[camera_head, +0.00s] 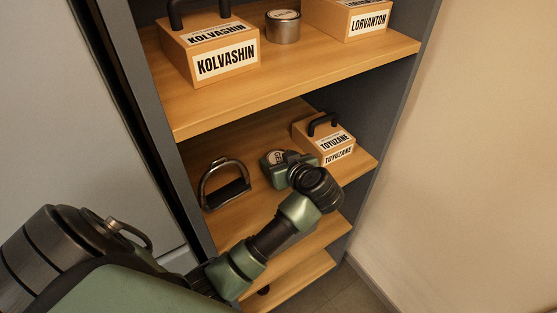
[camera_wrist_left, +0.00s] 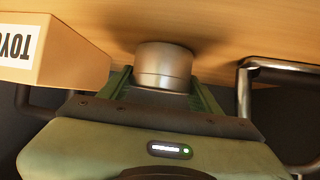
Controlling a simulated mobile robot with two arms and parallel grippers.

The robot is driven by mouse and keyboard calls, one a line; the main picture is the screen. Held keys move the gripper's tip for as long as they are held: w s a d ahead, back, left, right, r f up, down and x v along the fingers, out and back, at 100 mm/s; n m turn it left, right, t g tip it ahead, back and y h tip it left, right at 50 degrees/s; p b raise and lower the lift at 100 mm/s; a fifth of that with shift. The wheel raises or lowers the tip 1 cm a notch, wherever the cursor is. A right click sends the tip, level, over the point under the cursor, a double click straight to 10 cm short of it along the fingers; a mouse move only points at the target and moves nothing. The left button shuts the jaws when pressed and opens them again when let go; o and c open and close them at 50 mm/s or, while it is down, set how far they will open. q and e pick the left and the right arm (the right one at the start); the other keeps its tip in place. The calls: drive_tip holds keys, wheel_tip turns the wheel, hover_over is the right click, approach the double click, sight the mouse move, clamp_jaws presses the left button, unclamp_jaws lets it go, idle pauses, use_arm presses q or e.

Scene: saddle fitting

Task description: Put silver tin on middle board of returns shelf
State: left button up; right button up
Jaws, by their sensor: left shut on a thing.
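A silver tin (camera_wrist_left: 163,66) sits between the two green fingers of my left gripper (camera_wrist_left: 163,88) in the left wrist view. The gripper is shut on it. In the head view the pale lid of this tin (camera_head: 276,156) shows just past my left gripper (camera_head: 275,160), over the shelf board (camera_head: 235,220) that bears the stirrup. The tin's base is at or very close to the wood; I cannot tell if it touches. A second silver tin (camera_head: 283,27) stands on the board above. My right gripper is not in view.
On the same board, a dark metal stirrup (camera_head: 224,187) stands left of the held tin, and a TOYUZANE box (camera_head: 325,140) stands close behind right. Above are a KOLVASHIN box (camera_head: 208,48) and a LORVANTON box (camera_head: 345,18). A lower board (camera_head: 328,233) lies beneath.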

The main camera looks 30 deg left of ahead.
use_arm(q)
drive_tip(key=shift+f, duration=0.2)
drive_tip(key=o, duration=1.6)
drive_tip(key=v, duration=1.2)
